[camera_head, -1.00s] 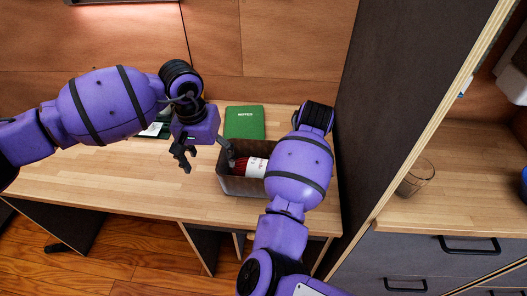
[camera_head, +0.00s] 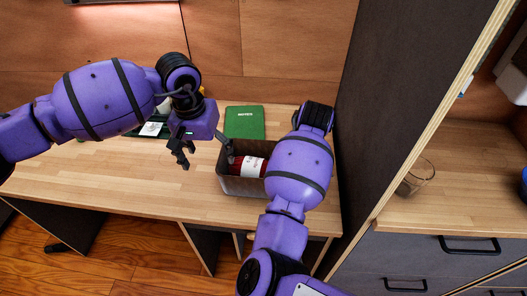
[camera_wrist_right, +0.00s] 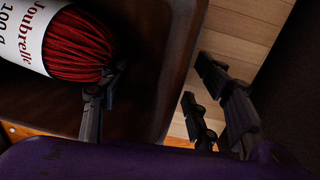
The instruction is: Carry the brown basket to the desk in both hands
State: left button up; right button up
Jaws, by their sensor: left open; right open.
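The brown basket (camera_head: 240,187) stands on the desk (camera_head: 110,187) near its right end. A red yarn skein (camera_head: 252,167) with a white label lies inside; its label and red strands (camera_wrist_right: 75,48) show in the right wrist view. My left gripper (camera_head: 203,153) is open at the basket's left side, one finger near the left rim and the other outside. My right gripper (camera_wrist_right: 161,64) is open around the basket's wall (camera_wrist_right: 175,75), one finger inside beside the skein, the other outside. In the head view my right arm hides it and the basket's right side.
A green notebook (camera_head: 245,123) lies behind the basket. A dark panel (camera_head: 385,110) rises close to the right of the basket. A glass (camera_head: 415,177) stands on the counter beyond it. The desk's left front is clear.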

jog(key=r, duration=0.7)
jog(key=shift+s+d+r, duration=0.2)
jog(key=shift+s+d, duration=0.05)
jog(key=shift+d, duration=0.05)
